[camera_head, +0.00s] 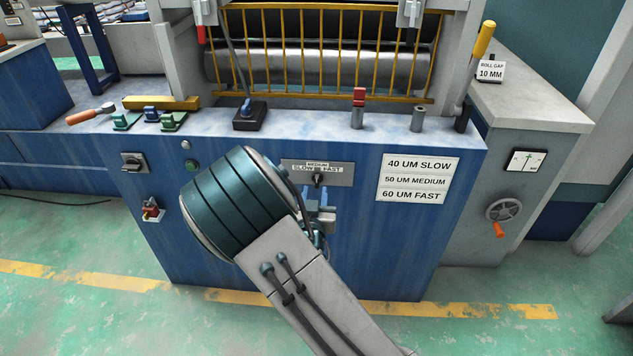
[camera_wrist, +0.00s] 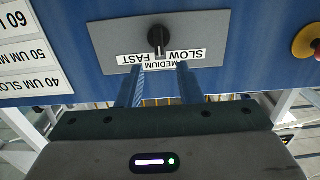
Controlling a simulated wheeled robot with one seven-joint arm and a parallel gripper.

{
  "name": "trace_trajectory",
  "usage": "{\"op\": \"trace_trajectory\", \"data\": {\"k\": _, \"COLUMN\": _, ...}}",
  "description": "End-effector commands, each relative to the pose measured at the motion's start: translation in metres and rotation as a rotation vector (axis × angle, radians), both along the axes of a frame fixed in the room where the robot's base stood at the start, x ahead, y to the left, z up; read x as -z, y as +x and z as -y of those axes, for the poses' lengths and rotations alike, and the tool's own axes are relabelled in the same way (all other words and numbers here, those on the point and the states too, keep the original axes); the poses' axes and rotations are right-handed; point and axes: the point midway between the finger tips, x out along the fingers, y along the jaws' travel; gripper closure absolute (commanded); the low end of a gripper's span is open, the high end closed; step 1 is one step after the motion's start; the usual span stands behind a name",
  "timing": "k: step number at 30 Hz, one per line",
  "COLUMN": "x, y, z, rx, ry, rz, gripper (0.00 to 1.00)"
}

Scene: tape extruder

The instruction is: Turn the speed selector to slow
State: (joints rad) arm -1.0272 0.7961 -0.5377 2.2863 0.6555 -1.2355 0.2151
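The speed selector is a small black knob (camera_head: 318,180) on a grey plate (camera_head: 343,174) on the blue machine front. In the wrist view, which is upside down, the knob (camera_wrist: 157,42) shows whole, with its light pointer line toward the word MEDIUM on the white label (camera_wrist: 165,58). SLOW and FAST stand on either side of that word. My gripper (camera_wrist: 160,67) is open and empty, its two blue fingers spread below the knob in that view and apart from it. In the head view my gripper (camera_head: 322,212) is partly hidden by my arm, just below the plate.
A sign (camera_head: 418,179) on the right of the front reads 40 UM SLOW, 50 UM MEDIUM, 60 UM FAST. A rotary switch (camera_head: 133,163) and a red-knobbed switch (camera_head: 151,210) are at the left. A handwheel (camera_head: 503,210) is on the right cabinet. Levers stand on the ledge above.

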Motion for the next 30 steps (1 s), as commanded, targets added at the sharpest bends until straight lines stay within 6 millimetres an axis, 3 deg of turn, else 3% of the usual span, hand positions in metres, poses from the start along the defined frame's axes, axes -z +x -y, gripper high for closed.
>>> {"op": "trace_trajectory", "data": {"k": 3, "x": 0.0, "y": 0.024, "z": 0.001, "rx": 0.001, "ry": 0.0, "rz": 0.003, "gripper": 0.67}}
{"op": "trace_trajectory", "data": {"k": 9, "x": 0.0, "y": 0.05, "z": 0.002, "rx": 0.0, "ry": 0.0, "rz": 0.001, "gripper": 0.67}}
{"op": "trace_trajectory", "data": {"k": 21, "x": 0.0, "y": 0.059, "z": 0.002, "rx": 0.0, "ry": 0.0, "rz": -0.001, "gripper": 0.67}}
{"op": "trace_trajectory", "data": {"k": 22, "x": 0.0, "y": 0.059, "z": 0.002, "rx": 0.0, "ry": 0.0, "rz": -0.001, "gripper": 0.7}}
{"op": "trace_trajectory", "data": {"k": 25, "x": 0.0, "y": 0.059, "z": 0.002, "rx": 0.0, "ry": 0.0, "rz": -0.001, "gripper": 0.98}}
{"op": "trace_trajectory", "data": {"k": 30, "x": 0.0, "y": 0.058, "z": 0.002, "rx": 0.0, "ry": -0.002, "rz": -0.001, "gripper": 0.99}}
